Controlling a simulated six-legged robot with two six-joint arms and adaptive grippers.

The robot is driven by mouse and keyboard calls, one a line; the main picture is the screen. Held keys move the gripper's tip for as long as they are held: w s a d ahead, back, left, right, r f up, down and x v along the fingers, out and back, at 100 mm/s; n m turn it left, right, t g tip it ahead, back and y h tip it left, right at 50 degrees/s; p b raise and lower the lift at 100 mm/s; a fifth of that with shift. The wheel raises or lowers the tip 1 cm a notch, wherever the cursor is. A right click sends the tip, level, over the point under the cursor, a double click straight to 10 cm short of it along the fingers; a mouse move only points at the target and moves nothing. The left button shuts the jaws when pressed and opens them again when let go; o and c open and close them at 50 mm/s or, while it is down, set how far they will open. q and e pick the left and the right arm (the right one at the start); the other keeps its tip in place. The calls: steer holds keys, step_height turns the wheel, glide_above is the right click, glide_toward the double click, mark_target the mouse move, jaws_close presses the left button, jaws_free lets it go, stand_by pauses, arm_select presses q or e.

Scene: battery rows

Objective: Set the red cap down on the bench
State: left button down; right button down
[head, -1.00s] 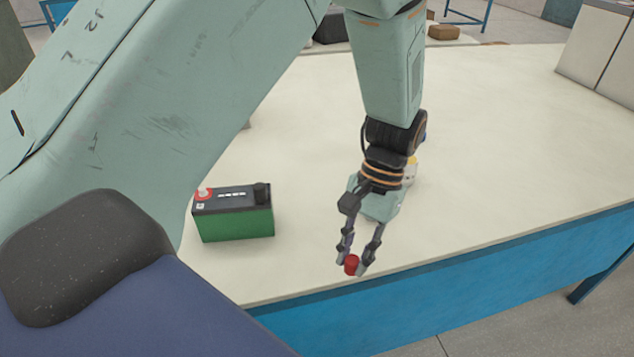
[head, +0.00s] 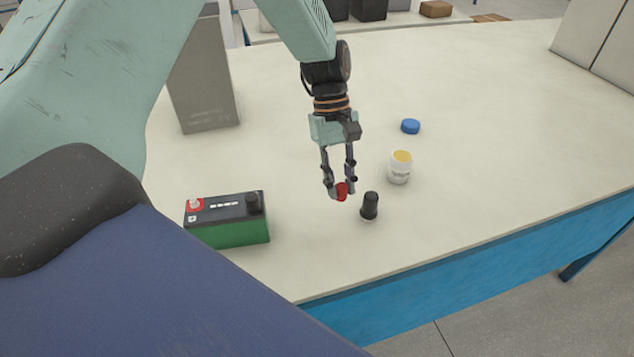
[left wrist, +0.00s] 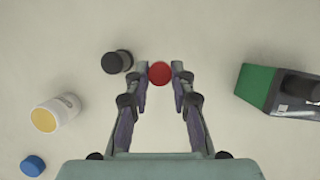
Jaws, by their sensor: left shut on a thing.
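The red cap (head: 342,191) is between the fingertips of my left gripper (head: 340,192), which is shut on it. In the left wrist view the red cap (left wrist: 160,74) shows round between the two fingertips (left wrist: 160,76). The gripper points down over the white bench (head: 480,110). I cannot tell exactly how high the cap is above the bench top. My right gripper does not show.
A green and black battery (head: 230,232) with one red-ringed terminal stands left of the gripper. A black cap-like cylinder (head: 370,205) stands close to its right. Beyond are a white jar (head: 399,170) with yellow contents, a blue lid (head: 410,126) and a grey box (head: 205,85).

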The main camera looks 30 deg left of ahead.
arm_select(q)
steer(key=w+a+r+n+t+y+p, duration=0.1)
steer(key=w+a+n+t+p, duration=0.2)
steer(key=a+n, duration=0.75)
steer(key=w+a+r+n+t+y+p, duration=0.1)
steer(key=w+a+n+t+p, duration=0.25)
steer(key=a+n, duration=0.75)
steer(key=shift+m, duration=0.55)
steer(key=f+b, duration=0.2)
steer(key=f, duration=0.1)
steer(key=f+b, duration=0.1)
steer(key=f, duration=0.1)
steer(key=shift+a+b, duration=0.35)
steer(key=shift+a+f+b, duration=0.2)
steer(key=shift+f+b, duration=0.15)
steer(key=shift+f, duration=0.25)
step_height(320, 180, down, 3)
steer(key=shift+d+f+b, duration=0.1)
steer(key=shift+d+b, duration=0.05)
steer(key=shift+b, duration=1.05)
steer(key=shift+f, duration=0.1)
steer(key=shift+f, duration=0.1)
